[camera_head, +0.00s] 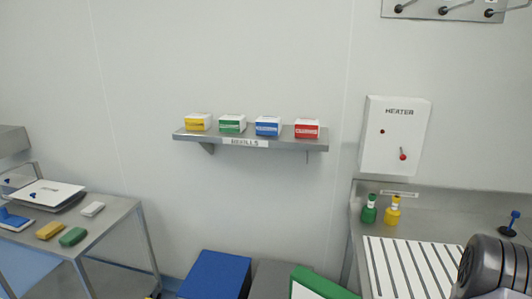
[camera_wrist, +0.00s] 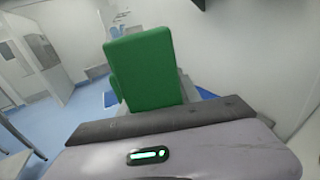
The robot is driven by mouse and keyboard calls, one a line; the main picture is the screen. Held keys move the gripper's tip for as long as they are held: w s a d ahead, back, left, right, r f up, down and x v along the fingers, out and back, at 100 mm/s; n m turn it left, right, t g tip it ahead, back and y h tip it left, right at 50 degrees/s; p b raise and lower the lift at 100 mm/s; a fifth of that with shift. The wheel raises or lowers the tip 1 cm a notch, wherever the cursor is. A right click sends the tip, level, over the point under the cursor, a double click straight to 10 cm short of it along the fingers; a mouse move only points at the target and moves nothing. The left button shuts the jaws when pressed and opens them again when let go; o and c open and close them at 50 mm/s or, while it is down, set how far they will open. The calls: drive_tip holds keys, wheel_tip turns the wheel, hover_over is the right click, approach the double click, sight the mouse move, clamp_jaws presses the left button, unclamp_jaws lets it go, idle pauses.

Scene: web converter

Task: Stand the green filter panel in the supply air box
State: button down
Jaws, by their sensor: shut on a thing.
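The green filter panel (camera_head: 322,279) shows at the bottom edge of the head view, with a green rim and a white face; its lower part is cut off. In the wrist view the panel (camera_wrist: 146,70) stands out beyond my gripper (camera_wrist: 160,121), green side showing. My gripper is shut on it; the fingertips are hard to make out. In the head view the gripper itself is not seen. I cannot clearly identify the supply air box. A blue-topped box (camera_head: 215,274) and a grey one (camera_head: 275,278) stand low, left of the panel.
A steel bench (camera_head: 430,212) at right holds green and yellow bottles (camera_head: 392,211) and a slatted white surface (camera_head: 405,265). A steel table (camera_head: 108,218) at left holds pads and a clipboard. A wall shelf (camera_head: 290,142) carries several small boxes. A heater box (camera_head: 393,135) hangs at right.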

drive_tip(key=a, duration=0.3)
drive_tip(key=shift+s+f, duration=0.2)
drive_tip(key=shift+f, duration=0.2)
drive_tip(key=m+t+h, duration=0.4)
drive_tip(key=h, duration=0.1)
drive_tip(key=shift+s+d+f, duration=0.15)
drive_tip(key=shift+d, duration=0.25)
